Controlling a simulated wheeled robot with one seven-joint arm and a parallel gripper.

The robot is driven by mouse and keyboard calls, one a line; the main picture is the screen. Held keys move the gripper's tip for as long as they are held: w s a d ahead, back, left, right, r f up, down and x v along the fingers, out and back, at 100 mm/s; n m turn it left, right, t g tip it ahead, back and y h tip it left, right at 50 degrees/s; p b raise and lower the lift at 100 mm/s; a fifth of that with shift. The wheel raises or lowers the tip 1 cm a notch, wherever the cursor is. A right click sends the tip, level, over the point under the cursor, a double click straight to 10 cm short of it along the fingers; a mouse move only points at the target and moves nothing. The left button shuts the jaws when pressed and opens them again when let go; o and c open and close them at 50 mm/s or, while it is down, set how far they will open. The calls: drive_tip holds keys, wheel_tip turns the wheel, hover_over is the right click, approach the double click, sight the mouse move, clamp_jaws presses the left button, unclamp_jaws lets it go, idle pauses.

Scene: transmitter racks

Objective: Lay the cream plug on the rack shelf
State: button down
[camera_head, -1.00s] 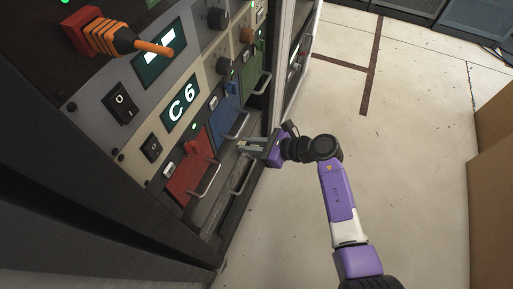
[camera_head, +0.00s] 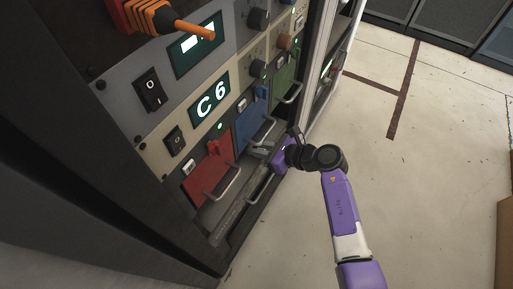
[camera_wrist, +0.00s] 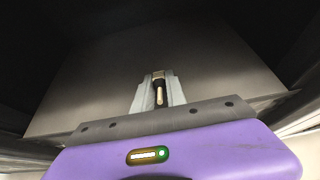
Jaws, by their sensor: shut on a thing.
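My gripper (camera_head: 262,149) reaches in at the rack front, below the blue module and its handle. In the wrist view, my gripper's fingers (camera_wrist: 158,78) are shut on the cream plug (camera_wrist: 159,94), which shows as a small tan and dark piece between them. The plug is too small to make out in the head view. The rack shelf (camera_wrist: 90,85) is a flat grey surface that fills the middle of the wrist view, under and beyond the fingers. I cannot tell whether the plug touches it. The shelf opening (camera_head: 232,212) lies under the coloured modules in the head view.
A red module (camera_head: 208,178), a blue module (camera_head: 250,125) and a green module (camera_head: 286,78) with metal handles sit just above the shelf opening. The floor (camera_head: 430,170) to the right is clear.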

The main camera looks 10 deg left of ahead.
drive_tip(key=c, duration=1.3)
unclamp_jaws()
drive_tip(key=shift+d, duration=0.1)
drive_tip(key=p+v, duration=0.2)
drive_tip(key=v, duration=0.5)
drive_tip(key=shift+s+d+r+p, duration=0.1)
drive_tip(key=shift+d+p, duration=0.2)
drive_tip(key=shift+s, duration=0.1)
